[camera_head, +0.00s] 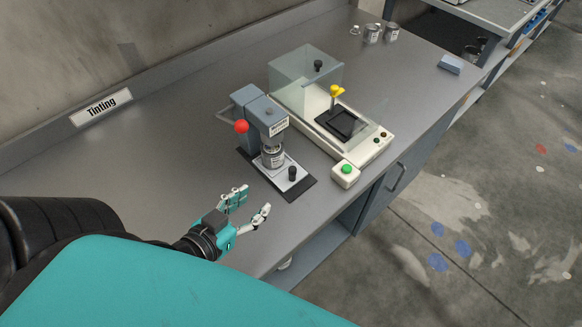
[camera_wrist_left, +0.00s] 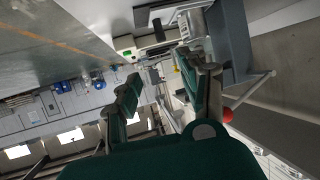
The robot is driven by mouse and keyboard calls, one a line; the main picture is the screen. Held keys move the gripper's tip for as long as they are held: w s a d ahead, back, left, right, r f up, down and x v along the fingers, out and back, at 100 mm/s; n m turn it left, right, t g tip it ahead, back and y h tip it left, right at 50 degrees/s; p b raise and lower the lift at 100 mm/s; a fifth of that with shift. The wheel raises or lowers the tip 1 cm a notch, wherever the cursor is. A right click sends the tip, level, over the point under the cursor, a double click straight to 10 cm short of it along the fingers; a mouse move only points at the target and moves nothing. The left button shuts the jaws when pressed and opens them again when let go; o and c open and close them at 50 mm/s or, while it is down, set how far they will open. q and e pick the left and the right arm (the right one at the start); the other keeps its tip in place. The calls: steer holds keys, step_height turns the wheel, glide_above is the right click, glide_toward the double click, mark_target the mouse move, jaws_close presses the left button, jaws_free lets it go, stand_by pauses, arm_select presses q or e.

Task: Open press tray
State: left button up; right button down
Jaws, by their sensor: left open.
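The grey press (camera_head: 250,113) stands on the bench, with a red ball (camera_head: 241,126) on its lever and a label on its head. A small metal can (camera_head: 272,157) sits under the press head. The light metal press tray (camera_head: 287,185) lies at the base and bears a black knob (camera_head: 292,173). My left gripper (camera_head: 256,199) is open and empty, in front of the press to the left of the tray, apart from it. In the left wrist view, the open fingers (camera_wrist_left: 160,88) show, with the red ball (camera_wrist_left: 227,115) to their right.
Beside the press stands a balance (camera_head: 378,143) with a clear glass shield (camera_head: 300,78) and a yellow-handled item. Cans (camera_head: 372,33) and a blue block (camera_head: 451,64) stand farther back. The bench left of the press is clear.

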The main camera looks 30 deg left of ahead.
mark_target(291, 172)
arm_select(q)
steer(key=x, duration=1.8)
steer(key=shift+a+f, duration=0.2)
steer(key=shift+f, duration=0.2)
arm_select(e)
steer(key=shift+a+f, duration=0.2)
arm_select(q)
jaws_close()
steer(key=shift+d, duration=0.1)
